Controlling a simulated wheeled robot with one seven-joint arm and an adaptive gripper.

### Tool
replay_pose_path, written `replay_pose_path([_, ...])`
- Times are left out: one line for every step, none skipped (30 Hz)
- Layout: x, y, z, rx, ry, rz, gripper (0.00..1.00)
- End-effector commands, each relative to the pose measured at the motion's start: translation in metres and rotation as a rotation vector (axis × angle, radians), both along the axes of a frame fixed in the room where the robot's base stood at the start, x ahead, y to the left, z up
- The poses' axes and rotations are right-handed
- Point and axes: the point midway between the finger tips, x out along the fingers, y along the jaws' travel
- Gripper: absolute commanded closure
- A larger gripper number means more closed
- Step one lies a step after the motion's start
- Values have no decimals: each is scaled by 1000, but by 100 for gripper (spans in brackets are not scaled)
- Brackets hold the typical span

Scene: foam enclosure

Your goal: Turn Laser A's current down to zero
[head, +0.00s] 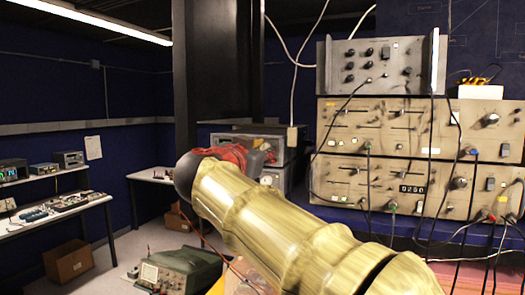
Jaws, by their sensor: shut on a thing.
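A stack of beige rack instruments stands at the right in the head view. The lower panel (340,180) has sliders, cables and a small dark counter (413,189) that seems to read 0260. It has a large round knob (459,183). The middle panel (345,112) has sliders and a round knob (491,119). The grey top unit (340,70) has several small black knobs. I cannot read which one is Laser A. My gold arm crosses the foreground from lower right to a dark joint at centre left. My gripper and its fingertips cannot be made out.
Cables hang in front of the panels and off the right side. Dark boxed equipment (283,135) stands left of the stack behind my arm. A green instrument (178,267) sits low at centre left. A bench (50,212) with devices lines the left wall.

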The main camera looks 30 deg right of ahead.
Motion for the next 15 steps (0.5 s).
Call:
replay_pose_path([0, 0, 0, 0, 0, 0, 100])
replay_pose_path([0, 0, 0, 0, 0, 0, 100])
replay_pose_path([0, 0, 0, 0, 0, 0, 100])
replay_pose_path([0, 0, 0, 0, 0, 0, 100])
replay_pose_path([0, 0, 0, 0, 0, 0, 100])
replay_pose_path([0, 0, 0, -1, 1, 0, 100])
replay_pose_path([0, 0, 0, -1, 2, 0, 100])
replay_pose_path([0, 0, 0, -3, 3, 0, 100])
replay_pose_path([0, 0, 0, -5, 6, 0, 100])
replay_pose_path([0, 0, 0, -8, 10, 0, 100])
replay_pose_path([0, 0, -1, -11, 15, 0, 100])
replay_pose_path([0, 0, -1, -17, 22, 1, 100])
replay_pose_path([0, 0, -1, -24, 30, 1, 100])
replay_pose_path([0, 0, -1, -30, 38, 1, 100])
replay_pose_path([0, 0, -1, -42, 52, 0, 100])
